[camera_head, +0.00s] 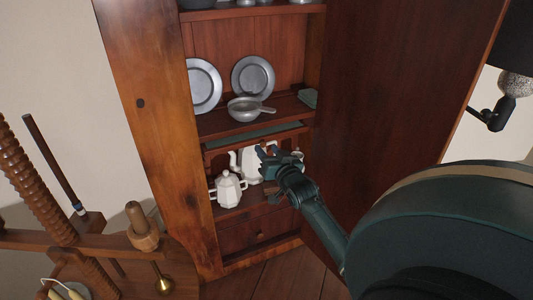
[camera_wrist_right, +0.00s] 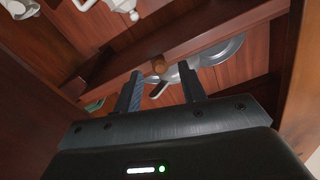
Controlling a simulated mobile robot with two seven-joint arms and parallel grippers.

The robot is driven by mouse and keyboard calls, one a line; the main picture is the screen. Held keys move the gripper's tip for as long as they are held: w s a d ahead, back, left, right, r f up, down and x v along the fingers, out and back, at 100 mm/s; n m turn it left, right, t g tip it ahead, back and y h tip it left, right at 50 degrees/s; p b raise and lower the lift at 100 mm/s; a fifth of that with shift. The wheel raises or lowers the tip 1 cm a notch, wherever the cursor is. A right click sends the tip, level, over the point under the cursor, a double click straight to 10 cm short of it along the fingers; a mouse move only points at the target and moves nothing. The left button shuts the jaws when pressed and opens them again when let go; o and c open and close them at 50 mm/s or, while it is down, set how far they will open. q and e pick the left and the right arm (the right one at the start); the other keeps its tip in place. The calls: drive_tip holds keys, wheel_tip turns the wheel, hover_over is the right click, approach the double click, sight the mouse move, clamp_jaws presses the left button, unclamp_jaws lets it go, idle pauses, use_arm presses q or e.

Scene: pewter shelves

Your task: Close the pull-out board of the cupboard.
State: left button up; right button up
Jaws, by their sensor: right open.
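The cupboard (camera_head: 150,90) stands open, with its door (camera_head: 385,70) swung out to the right. The pull-out board (camera_head: 252,137) shows as a greenish top with a wooden front edge, jutting out under the shelf with the pan. In the right wrist view, which is turned over, its wooden front (camera_wrist_right: 215,42) crosses the picture and carries a small round knob (camera_wrist_right: 160,66). My right gripper (camera_head: 268,152) is open and empty, just in front of and below the board's edge. In the wrist view its fingers (camera_wrist_right: 160,90) stand either side of the knob; contact cannot be told. My left gripper is out of view.
Pewter plates (camera_head: 253,77) and a pan (camera_head: 246,109) stand on the shelf above. A white teapot (camera_head: 250,163) and a lidded white pot (camera_head: 228,188) stand below, close to my gripper. A drawer (camera_head: 268,234) is at the bottom. A wooden spinning-wheel-like frame (camera_head: 60,240) is at left.

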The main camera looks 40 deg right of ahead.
drive_tip(key=shift+x, duration=0.8)
drive_tip(key=shift+c, duration=0.3)
clamp_jaws()
